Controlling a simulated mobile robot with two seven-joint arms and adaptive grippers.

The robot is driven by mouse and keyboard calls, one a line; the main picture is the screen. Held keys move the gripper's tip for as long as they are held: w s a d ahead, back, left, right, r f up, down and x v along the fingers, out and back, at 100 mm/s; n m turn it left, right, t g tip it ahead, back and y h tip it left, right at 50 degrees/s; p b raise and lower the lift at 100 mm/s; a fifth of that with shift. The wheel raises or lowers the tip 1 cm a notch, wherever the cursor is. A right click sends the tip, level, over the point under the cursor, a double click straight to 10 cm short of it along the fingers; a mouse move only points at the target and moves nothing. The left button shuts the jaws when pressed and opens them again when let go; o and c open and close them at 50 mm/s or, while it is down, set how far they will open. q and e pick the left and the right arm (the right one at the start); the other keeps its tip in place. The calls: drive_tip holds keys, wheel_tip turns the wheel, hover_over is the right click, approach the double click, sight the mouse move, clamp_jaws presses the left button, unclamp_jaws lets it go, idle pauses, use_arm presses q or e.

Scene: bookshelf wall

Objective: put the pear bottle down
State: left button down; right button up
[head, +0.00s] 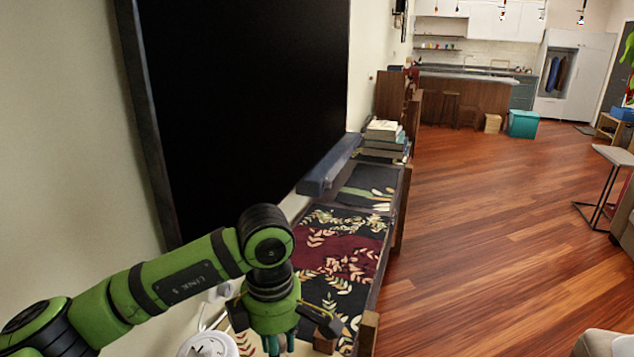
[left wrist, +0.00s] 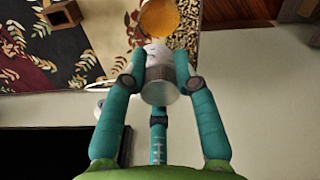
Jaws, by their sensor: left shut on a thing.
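In the left wrist view the teal fingers of my left gripper (left wrist: 158,80) are closed around the pear bottle (left wrist: 157,56), a pale bottle whose grey end (left wrist: 160,92) faces the camera. An orange round shape (left wrist: 160,20) shows just beyond it; I cannot tell whether it is part of the bottle. In the head view my left gripper (head: 278,346) points down over the near end of the long low cabinet, its fingertips cut off by the lower edge. The bottle is hidden there, and I cannot tell whether it touches the surface. My right gripper is in neither view.
A dark leaf-patterned cloth (head: 335,262) covers much of the cabinet top. A dark soundbar (head: 328,166) and large black screen (head: 240,90) line the wall. Books (head: 384,132) are stacked at the far end. A white round object (head: 207,346) is at the near left.

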use_arm(q)
drive_tip(key=s+a+f+m, duration=0.1)
drive_tip(key=s+a+m, duration=0.2)
drive_tip(key=a+m, duration=0.3)
drive_tip(key=s+a+f+m, duration=0.2)
drive_tip(key=a+m, duration=0.3)
drive_tip(key=m, duration=0.7)
drive_tip(key=shift+s+a+f, duration=0.2)
drive_tip(key=shift+s+a, duration=0.2)
drive_tip(key=shift+s, duration=0.35)
drive_tip(key=shift+w+r, duration=0.1)
